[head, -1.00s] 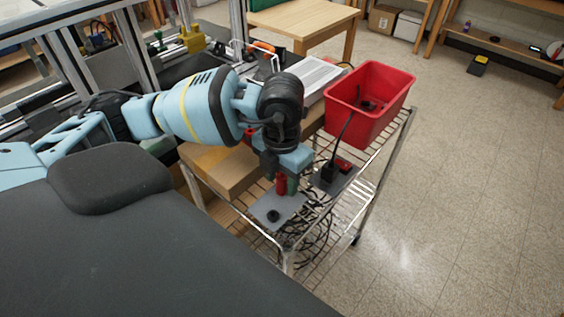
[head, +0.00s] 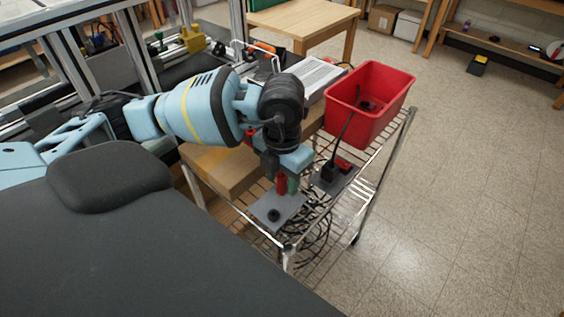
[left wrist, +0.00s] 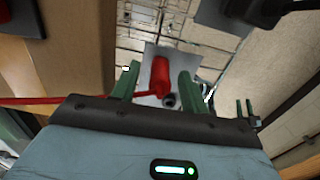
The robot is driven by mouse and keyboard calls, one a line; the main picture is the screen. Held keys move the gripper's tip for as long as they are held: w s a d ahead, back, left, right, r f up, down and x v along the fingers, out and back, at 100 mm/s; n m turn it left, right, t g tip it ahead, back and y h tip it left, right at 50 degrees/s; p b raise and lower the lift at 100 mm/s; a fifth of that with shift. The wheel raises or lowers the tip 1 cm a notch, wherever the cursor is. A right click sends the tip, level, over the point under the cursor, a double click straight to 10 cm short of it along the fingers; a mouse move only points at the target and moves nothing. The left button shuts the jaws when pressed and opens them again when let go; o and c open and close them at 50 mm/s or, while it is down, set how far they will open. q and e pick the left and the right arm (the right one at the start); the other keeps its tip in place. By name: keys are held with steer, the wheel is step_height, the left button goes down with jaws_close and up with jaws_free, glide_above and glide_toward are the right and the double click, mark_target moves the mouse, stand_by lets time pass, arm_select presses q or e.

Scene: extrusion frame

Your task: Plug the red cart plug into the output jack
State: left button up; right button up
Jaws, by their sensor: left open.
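The red plug (head: 281,184) stands upright at a grey plate (head: 263,208) on the cart's near end. A round black jack (head: 273,215) sits on the same plate, just in front of the plug. My left gripper (head: 280,179) points down at the plug and is open. In the left wrist view, the red plug (left wrist: 160,75) lies between the green fingers of my left gripper (left wrist: 158,72), with a gap by each finger. A red cable (left wrist: 60,100) comes in from the left. The black jack (left wrist: 170,101) shows partly beside it. The plug's lower end is hard to see. My right gripper is out of view.
A wire cart (head: 363,205) carries a wooden block (head: 225,172), a red bin (head: 385,110) and a second dark plate with a black plug (head: 328,172). A black cable (head: 346,128) runs from it to the bin.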

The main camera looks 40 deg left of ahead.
mark_target(282, 176)
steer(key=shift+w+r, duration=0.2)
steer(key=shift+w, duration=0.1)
arm_select(q)
steer(key=shift+c, duration=0.5)
jaws_close()
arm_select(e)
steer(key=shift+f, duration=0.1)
arm_select(q)
steer(key=shift+r, duration=0.2)
